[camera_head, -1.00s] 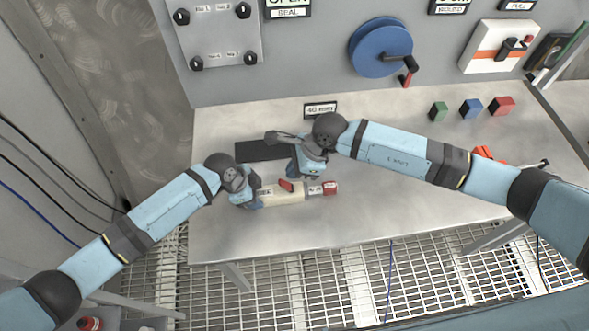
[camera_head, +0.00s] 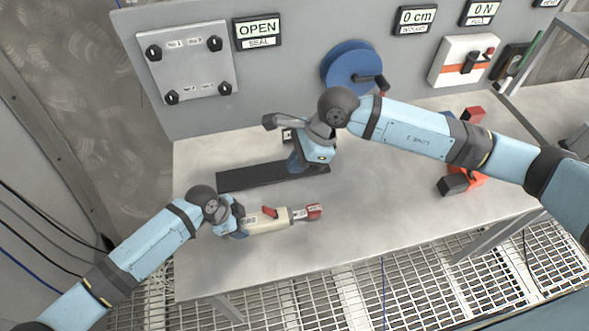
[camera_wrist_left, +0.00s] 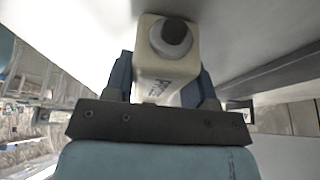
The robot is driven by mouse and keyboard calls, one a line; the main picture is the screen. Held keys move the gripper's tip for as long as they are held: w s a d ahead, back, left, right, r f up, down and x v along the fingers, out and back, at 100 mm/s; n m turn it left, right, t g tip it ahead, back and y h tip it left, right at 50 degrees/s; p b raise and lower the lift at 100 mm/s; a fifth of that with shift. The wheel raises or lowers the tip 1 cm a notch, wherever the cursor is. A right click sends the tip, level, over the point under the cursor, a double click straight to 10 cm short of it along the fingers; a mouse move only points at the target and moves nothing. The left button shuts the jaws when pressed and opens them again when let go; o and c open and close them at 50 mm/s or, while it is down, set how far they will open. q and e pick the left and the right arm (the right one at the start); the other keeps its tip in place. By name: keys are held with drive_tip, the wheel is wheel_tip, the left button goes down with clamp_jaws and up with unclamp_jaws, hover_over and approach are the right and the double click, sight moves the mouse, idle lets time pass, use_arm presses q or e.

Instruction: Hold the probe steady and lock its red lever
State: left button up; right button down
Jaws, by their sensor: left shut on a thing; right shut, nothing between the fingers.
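The cream probe (camera_head: 272,223) lies level over the near left part of the table, with its red tip (camera_head: 313,212) pointing right. Its red lever (camera_head: 269,212) sits on top and slants up from the body. My left gripper (camera_head: 240,222) is shut on the probe's left end. The left wrist view shows the probe (camera_wrist_left: 165,82) between the two blue fingers, its dark round end facing the camera. My right gripper (camera_head: 297,163) is shut and empty, behind the probe and apart from the lever, over the dark strip's right end.
A long dark strip (camera_head: 245,178) lies on the table (camera_head: 370,210) behind the probe. A red-and-black object (camera_head: 455,184) sits at the right. A blue reel (camera_head: 350,66), a lever box (camera_head: 464,60) and a sign reading OPEN (camera_head: 257,30) are on the back panel. The table's front middle is clear.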

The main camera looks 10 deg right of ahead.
idle(0.3)
use_arm(q)
drive_tip(key=o, duration=1.1)
